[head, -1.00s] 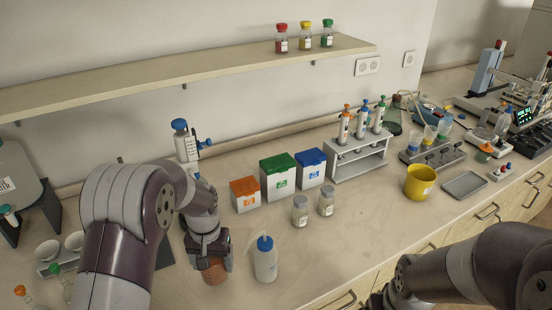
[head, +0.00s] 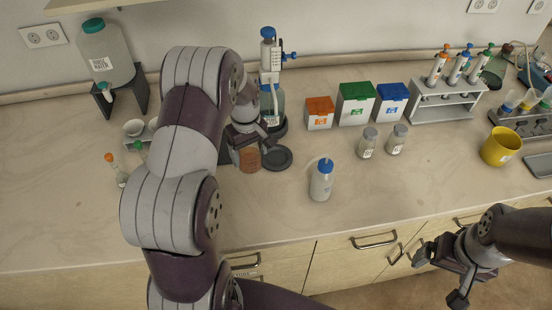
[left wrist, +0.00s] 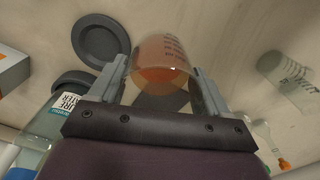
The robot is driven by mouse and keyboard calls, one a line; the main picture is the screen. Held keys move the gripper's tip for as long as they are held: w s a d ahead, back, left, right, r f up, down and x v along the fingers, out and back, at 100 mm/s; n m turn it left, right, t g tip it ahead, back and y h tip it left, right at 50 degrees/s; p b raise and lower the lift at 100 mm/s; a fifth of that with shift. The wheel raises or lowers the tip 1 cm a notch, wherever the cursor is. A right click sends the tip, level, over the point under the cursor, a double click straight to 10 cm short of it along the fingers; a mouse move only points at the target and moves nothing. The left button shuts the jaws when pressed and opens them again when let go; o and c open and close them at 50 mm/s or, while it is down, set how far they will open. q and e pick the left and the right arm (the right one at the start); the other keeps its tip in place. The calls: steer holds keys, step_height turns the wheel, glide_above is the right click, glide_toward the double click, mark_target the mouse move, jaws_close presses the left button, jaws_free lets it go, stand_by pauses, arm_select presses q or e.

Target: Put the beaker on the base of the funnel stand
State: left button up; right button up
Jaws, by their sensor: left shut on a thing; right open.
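A beaker with orange-brown liquid (head: 250,160) is held by my left gripper (head: 248,150). In the left wrist view the beaker (left wrist: 162,62) sits between the two grey fingers (left wrist: 163,85). I cannot tell whether its bottom touches the counter. Two white cup-like pieces (head: 134,127), possibly funnels, stand at the left behind my left arm. Their support is mostly hidden, so I cannot make out the funnel stand's base for certain. My right gripper (head: 442,280) is open and empty, in front of the counter edge.
A round black dish (head: 277,158) lies just right of the beaker. A dispenser bottle (head: 271,104) stands behind. A blue-capped wash bottle (head: 321,181) is to the right. A small orange-capped flask (head: 117,172) stands left.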

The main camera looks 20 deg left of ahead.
mark_target(252, 165)
arm_select(q)
steer(key=shift+w+d+f, duration=0.1)
steer(key=shift+d+f, duration=0.05)
steer(key=shift+f, duration=2.75)
steer(key=o, duration=1.2)
steer(key=shift+p, duration=0.3)
